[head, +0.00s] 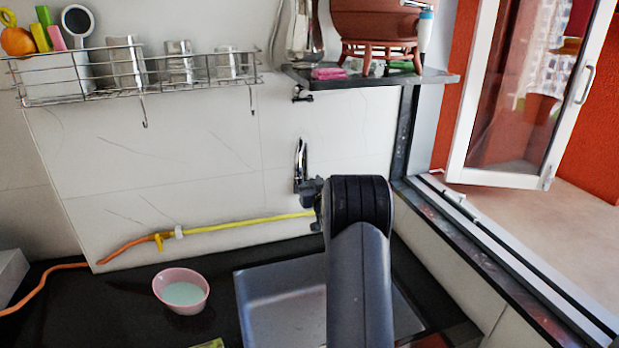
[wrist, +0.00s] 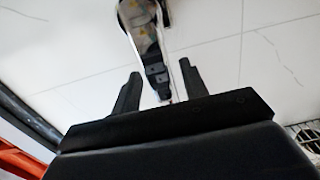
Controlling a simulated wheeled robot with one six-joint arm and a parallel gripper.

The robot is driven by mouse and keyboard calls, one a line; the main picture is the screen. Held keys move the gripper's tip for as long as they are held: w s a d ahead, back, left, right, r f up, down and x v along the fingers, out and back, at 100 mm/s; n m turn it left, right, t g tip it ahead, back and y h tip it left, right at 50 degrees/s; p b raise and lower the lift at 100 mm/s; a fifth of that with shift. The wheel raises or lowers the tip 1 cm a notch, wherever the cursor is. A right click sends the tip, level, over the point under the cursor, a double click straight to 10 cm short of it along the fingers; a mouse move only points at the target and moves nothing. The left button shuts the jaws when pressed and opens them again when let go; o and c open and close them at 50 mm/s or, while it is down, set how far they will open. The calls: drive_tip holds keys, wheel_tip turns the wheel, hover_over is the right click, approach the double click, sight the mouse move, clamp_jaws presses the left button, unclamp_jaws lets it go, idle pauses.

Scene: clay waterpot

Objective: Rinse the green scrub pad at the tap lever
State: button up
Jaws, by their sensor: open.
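The chrome tap (head: 300,158) is on the tiled wall above the sink. My gripper (head: 309,193) is just below it, mostly hidden behind my arm in the head view. In the wrist view my gripper (wrist: 159,70) is open, and a dark lever-like part of the tap (wrist: 157,76) appears between its fingers; I cannot tell whether they touch. No pad shows between the fingers. A flat green piece (head: 402,65) lies on the shelf under the clay pot, and a yellow-green piece (head: 208,344) shows at the bottom edge. I cannot tell which is the scrub pad.
The sink basin (head: 280,300) is below my arm. A pink bowl (head: 181,290) stands left of it. A yellow hose (head: 240,223) runs along the wall. A wire rack (head: 140,72), the dark shelf (head: 430,76) and an open window (head: 530,90) surround the space.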

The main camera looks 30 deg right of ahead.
drive_tip(key=shift+x, duration=0.75)
clamp_jaws()
